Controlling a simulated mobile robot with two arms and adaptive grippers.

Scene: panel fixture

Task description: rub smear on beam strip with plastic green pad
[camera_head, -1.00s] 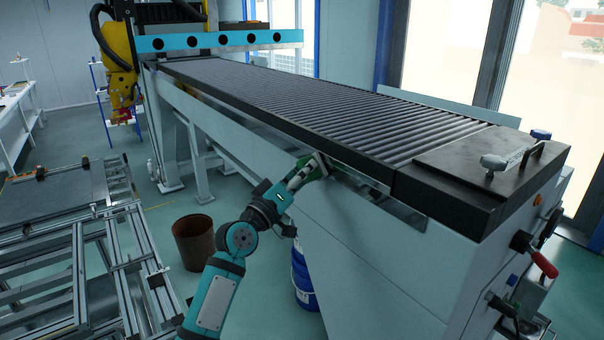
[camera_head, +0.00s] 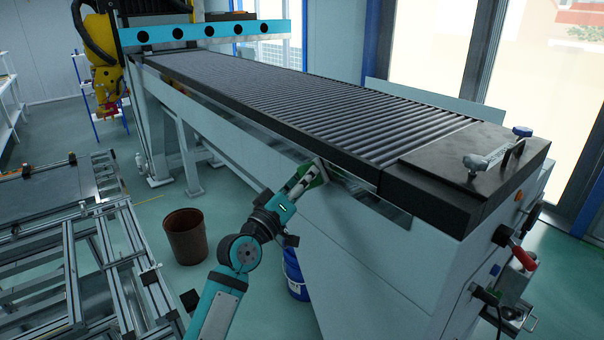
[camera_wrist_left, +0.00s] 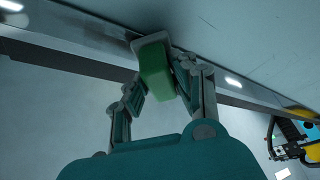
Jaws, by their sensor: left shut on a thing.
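My left gripper (camera_head: 312,178) is shut on the green pad (camera_wrist_left: 155,68), which sits between its two fingers. The pad also shows as a small green patch in the head view (camera_head: 318,180). The pad's far end is at the metal beam strip (camera_wrist_left: 92,32) along the side of the roller conveyor; whether it touches the strip I cannot tell. The strip shows in the head view (camera_head: 385,207) under the conveyor's dark edge. No smear can be made out; the pad and gripper cover part of the strip. My right gripper is not in view.
The long roller conveyor (camera_head: 330,105) fills the middle and right. A metal frame (camera_head: 90,255) is at left. A yellow robot arm (camera_head: 105,50) stands at the far left.

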